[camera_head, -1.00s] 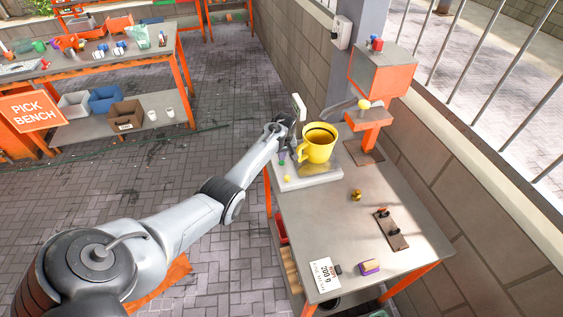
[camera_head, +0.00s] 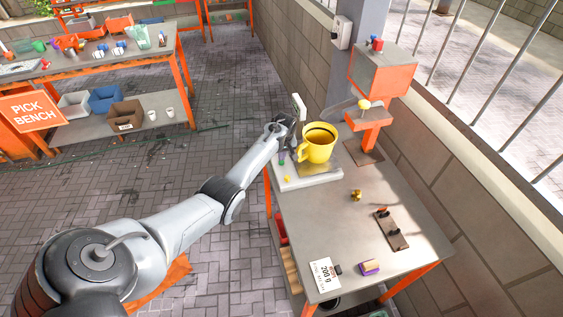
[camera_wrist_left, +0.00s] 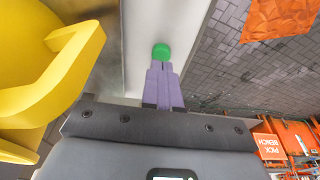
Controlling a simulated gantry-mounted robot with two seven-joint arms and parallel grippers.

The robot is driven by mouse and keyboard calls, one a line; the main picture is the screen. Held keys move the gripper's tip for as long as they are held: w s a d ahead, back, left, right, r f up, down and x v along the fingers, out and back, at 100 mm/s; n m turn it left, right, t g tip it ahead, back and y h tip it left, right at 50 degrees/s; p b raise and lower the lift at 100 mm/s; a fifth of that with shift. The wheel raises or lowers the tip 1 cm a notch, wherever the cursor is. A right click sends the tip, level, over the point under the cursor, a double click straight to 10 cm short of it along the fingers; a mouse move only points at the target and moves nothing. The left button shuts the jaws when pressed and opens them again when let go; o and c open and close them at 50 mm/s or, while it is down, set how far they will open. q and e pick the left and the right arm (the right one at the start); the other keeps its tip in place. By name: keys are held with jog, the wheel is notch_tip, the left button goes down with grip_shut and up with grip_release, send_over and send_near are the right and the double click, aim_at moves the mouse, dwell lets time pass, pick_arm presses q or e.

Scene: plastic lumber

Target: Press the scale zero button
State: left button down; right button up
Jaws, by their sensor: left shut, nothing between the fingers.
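A white scale (camera_head: 308,182) with a metal plate stands at the far left end of the grey workbench. A large yellow mug (camera_head: 319,146) sits upright on it; its handle side fills the left of the left wrist view (camera_wrist_left: 35,75). A round green button (camera_wrist_left: 161,51) shows on the white surface in the left wrist view. A small yellow button (camera_head: 287,179) is on the scale's near corner. My left gripper (camera_head: 282,160) is shut and empty, left of the mug. Its purple fingertips (camera_wrist_left: 162,68) meet the green button's edge in the picture; I cannot tell whether they touch.
A white upright panel (camera_head: 299,107) stands behind the gripper. An orange stand (camera_head: 369,125) is right of the mug. A brass weight (camera_head: 356,195), a board with black knobs (camera_head: 391,229), a purple-yellow block (camera_head: 369,267) and a card (camera_head: 324,274) lie on the bench. Its middle is mostly clear.

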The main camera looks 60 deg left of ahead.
pick_arm(q)
jog(key=shift+f, duration=0.2)
jog(key=shift+f+b, duration=0.6)
jog(key=shift+f, duration=0.15)
jog(key=shift+r, duration=0.2)
jog(key=shift+r+p, duration=1.9)
jog(key=shift+p, duration=0.4)
